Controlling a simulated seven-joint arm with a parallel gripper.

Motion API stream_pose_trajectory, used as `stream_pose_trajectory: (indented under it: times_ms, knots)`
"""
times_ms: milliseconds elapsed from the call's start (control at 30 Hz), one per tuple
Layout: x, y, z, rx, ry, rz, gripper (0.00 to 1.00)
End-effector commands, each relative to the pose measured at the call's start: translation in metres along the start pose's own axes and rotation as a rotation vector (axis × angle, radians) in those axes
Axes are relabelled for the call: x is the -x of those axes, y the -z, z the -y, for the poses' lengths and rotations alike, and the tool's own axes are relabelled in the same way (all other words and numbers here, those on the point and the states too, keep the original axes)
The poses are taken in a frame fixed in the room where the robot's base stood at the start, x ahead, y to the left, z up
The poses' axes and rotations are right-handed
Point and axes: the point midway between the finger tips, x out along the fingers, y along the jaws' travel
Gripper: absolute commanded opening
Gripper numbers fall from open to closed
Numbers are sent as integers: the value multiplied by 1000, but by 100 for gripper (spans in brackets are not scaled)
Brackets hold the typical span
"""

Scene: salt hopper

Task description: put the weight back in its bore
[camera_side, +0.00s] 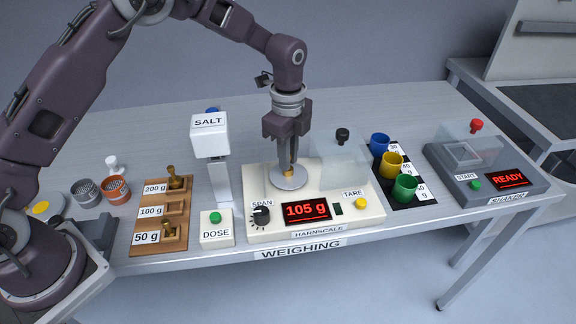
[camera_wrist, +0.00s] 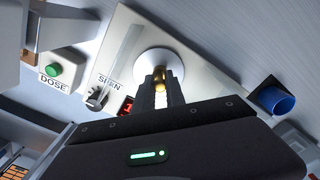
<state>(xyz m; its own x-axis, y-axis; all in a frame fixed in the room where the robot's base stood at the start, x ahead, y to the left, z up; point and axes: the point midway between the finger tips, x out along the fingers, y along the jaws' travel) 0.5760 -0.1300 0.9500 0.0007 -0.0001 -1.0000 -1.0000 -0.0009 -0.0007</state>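A brass weight (camera_side: 288,174) stands on the round pan (camera_side: 289,184) of the scale (camera_side: 340,205), whose display reads 105 g. My gripper (camera_side: 288,168) points down over the pan, with its fingers close together on either side of the weight's top. In the wrist view the brass weight (camera_wrist: 160,76) shows between the fingertips, which appear shut on it. The wooden block (camera_side: 147,226) carries labels 200 g, 100 g and 50 g. Brass weights stand at 200 g (camera_side: 176,180) and 50 g (camera_side: 168,228). No weight stands at 100 g.
The white salt dispenser (camera_side: 210,145) stands between block and scale. A clear cover with a black knob (camera_side: 342,135) is right of the pan. Blue, yellow (camera_side: 392,164) and green cups stand farther right, then the shaker (camera_side: 484,175). Two small containers (camera_side: 116,189) sit left of the block.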

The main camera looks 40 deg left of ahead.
Motion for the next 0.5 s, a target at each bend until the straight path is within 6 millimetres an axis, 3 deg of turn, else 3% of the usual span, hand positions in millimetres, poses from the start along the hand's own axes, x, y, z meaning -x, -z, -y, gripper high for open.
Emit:
stream_pose_trajectory:
  times_ms: [367, 500]
  knots:
    - [1, 0, 0, 0, 1, 0, 0]
    - [21, 0, 1, 0, 5, -1, 0]
